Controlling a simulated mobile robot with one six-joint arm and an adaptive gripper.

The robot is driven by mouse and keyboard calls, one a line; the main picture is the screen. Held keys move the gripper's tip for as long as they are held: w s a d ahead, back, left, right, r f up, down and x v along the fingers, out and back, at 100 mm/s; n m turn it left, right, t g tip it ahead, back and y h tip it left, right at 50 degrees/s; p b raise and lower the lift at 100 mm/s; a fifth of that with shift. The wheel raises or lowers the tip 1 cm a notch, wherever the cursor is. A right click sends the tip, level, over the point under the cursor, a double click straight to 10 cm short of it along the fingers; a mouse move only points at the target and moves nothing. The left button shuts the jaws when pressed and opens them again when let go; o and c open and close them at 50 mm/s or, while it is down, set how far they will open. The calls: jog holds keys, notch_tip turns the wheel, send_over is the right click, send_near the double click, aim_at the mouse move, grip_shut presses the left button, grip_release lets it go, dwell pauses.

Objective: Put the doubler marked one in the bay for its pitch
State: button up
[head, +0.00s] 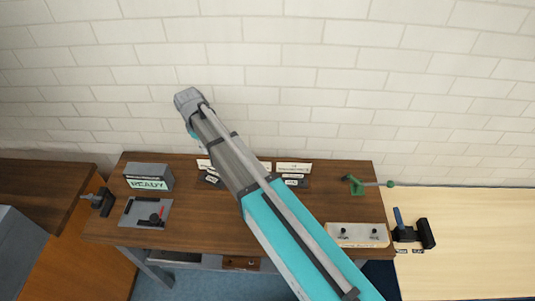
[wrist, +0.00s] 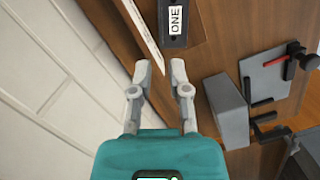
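In the wrist view a dark block with a white label reading ONE (wrist: 174,22) lies on the brown table, just beyond my fingertips. My gripper (wrist: 160,66) is open, with a gap between its two fingers and nothing held. The block appears slightly right of the middle of the gap, apart from the fingers. In the head view my arm crosses the table and hides its middle; my fingers cannot be made out there. Two dark labelled pieces, one at left (head: 211,179) and one at right (head: 292,182), show beside my arm, in front of white signs (head: 293,168). Their small labels are unreadable.
A grey box reading READY (head: 148,178) and a grey plate with a red lever (head: 146,212) stand at the table's left. A pale panel with two dark knobs (head: 357,235) and a green tool (head: 355,185) are at right. A brick wall (head: 300,80) rises behind.

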jog(key=shift+d, duration=0.15)
jog(key=s+d+m, duration=0.4)
jog(key=d, duration=0.8)
jog(key=s+d+m+y, duration=0.1)
jog(key=s+d+m, duration=0.2)
jog(key=d, duration=0.9)
jog(key=s+d+m+t, duration=0.1)
jog(key=s+d+m, duration=0.3)
jog(key=d, duration=0.7)
jog(key=shift+s+d+m+y, duration=0.3)
jog(key=shift+d+m, duration=0.1)
jog(key=shift+m, duration=0.4)
jog(key=shift+f, duration=0.1)
